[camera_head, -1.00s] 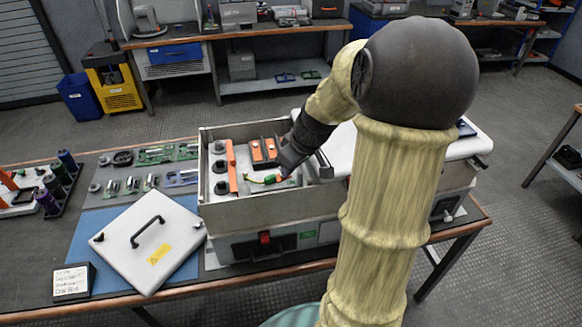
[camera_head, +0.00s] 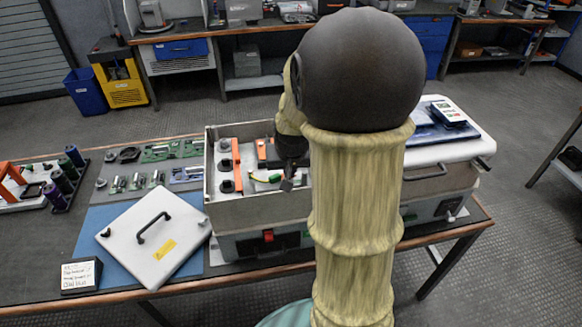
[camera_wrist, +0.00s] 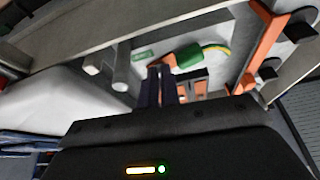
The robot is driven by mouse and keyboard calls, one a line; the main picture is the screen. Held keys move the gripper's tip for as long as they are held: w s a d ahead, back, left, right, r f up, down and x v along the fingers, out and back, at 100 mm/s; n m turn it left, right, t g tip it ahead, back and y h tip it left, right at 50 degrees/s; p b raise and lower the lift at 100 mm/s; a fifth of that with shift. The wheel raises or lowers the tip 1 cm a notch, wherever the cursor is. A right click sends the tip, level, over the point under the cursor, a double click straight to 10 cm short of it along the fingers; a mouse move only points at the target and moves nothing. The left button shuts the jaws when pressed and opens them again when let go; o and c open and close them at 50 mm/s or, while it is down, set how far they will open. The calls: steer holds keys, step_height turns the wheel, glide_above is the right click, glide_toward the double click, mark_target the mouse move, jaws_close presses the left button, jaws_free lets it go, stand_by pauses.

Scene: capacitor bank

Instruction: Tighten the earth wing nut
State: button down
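The green-and-yellow earth lead (camera_head: 262,179) lies inside the open grey capacitor case (camera_head: 262,210). In the wrist view, the lead's green end (camera_wrist: 188,57) and striped cable (camera_wrist: 215,48) are just beyond and right of my fingers. I cannot make out the wing nut; it is too small or hidden. My gripper (camera_head: 287,184) is over the right part of the open bay, near the lead's end. In the wrist view, my gripper's two dark fingers (camera_wrist: 160,70) stand close together with nothing visible between them. Whether the tips touch anything is unclear.
Orange bars (camera_head: 236,163) and dark terminals (camera_head: 226,186) stand in the bay left of my gripper. The case walls surround it. A white lid with a handle (camera_head: 150,245) lies on the bench at left. A meter (camera_head: 447,112) rests on the right-hand cover.

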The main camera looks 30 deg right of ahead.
steer(key=shift+w+a+r+m+h, duration=0.15)
steer(key=shift+m+h, duration=0.2)
steer(key=shift+m, duration=0.65)
steer(key=shift+w+a+f+m+h, duration=0.1)
steer(key=shift+m+h, duration=0.25)
steer(key=shift+m, duration=0.65)
steer(key=shift+r+g, duration=0.1)
steer(key=shift+g, duration=0.2)
steer(key=c, duration=1.6)
jaws_free()
steer(key=shift+s+d+n, duration=0.1)
steer(key=shift+n, duration=0.2)
